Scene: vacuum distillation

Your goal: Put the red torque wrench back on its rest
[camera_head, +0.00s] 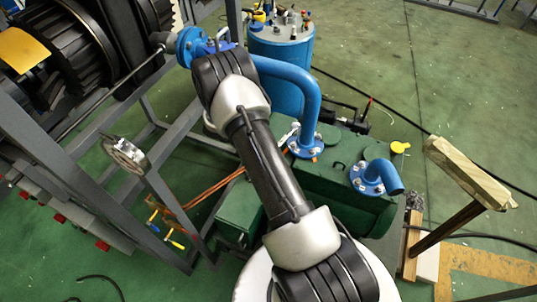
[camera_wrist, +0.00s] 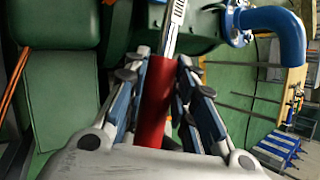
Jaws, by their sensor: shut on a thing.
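The red torque wrench (camera_wrist: 155,101) is between the fingers of my gripper (camera_wrist: 163,64) in the wrist view. The fingers are shut on its red handle, one on each side. Its silver shaft (camera_wrist: 176,28) points up the picture, and its far end is cut off by the top edge. In the head view my arm covers the gripper and most of the wrench; a small pale metal piece shows beside the arm, and I cannot tell if it is the wrench. I cannot make out the wrench's rest in either view.
The green pump housing (camera_head: 338,197) with blue pipes (camera_head: 309,95) stands beyond my arm. A blue pipe elbow (camera_wrist: 280,25) shows at upper right in the wrist view. A grey frame (camera_head: 80,165) stands left, a wooden-topped post (camera_head: 468,172) right.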

